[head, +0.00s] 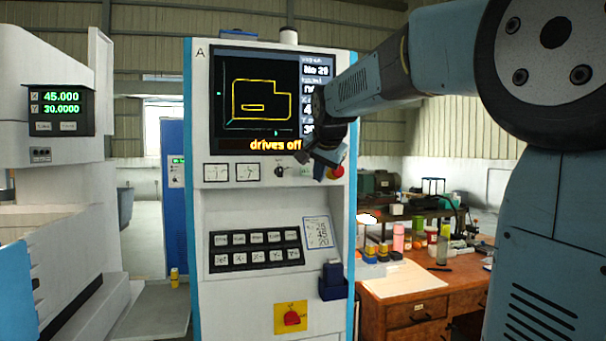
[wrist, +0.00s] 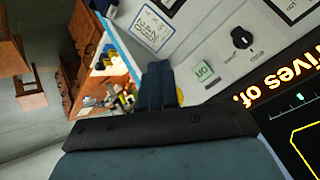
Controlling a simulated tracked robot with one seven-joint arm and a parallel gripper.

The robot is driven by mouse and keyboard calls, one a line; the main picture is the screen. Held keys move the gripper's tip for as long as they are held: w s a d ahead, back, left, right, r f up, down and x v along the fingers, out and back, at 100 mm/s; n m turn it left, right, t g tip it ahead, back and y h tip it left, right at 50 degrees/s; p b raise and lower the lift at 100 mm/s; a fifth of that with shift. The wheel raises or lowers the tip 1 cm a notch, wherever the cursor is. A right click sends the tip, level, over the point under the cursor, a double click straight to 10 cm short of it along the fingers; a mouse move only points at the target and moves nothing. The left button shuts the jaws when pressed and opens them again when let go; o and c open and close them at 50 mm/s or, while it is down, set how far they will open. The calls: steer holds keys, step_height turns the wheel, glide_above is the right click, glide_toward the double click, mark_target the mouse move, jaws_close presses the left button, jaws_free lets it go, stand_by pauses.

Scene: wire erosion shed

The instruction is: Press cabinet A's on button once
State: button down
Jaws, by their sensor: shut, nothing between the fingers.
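Cabinet A (head: 197,210) stands upright at the middle of the head view, with the letter A at its top left. Its screen (head: 262,100) reads "drives off" in yellow. The green on button (wrist: 204,72) shows in the wrist view on the pale panel, beside a black rotary knob (wrist: 241,38). My gripper (head: 323,165) is shut and empty in front of the panel, near the red stop button (head: 337,172). In the wrist view the closed fingers (wrist: 160,75) lie left of the green button; contact with the panel cannot be told.
Below are a black key block (head: 255,248), a red rotary switch on a yellow plate (head: 291,317) and a dark blue holder (head: 332,280). A wooden desk (head: 410,300) with several items stands right. A white machine (head: 60,200) stands left.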

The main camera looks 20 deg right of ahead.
mark_target(307, 168)
steer(key=shift+a, duration=0.2)
steer(key=shift+w, duration=4.35)
steer(key=shift+w, duration=0.15)
steer(key=shift+w+r, duration=0.1)
steer(key=shift+w, duration=0.15)
steer(key=shift+w, duration=0.35)
steer(key=shift+s, duration=0.8)
steer(key=shift+s, duration=0.15)
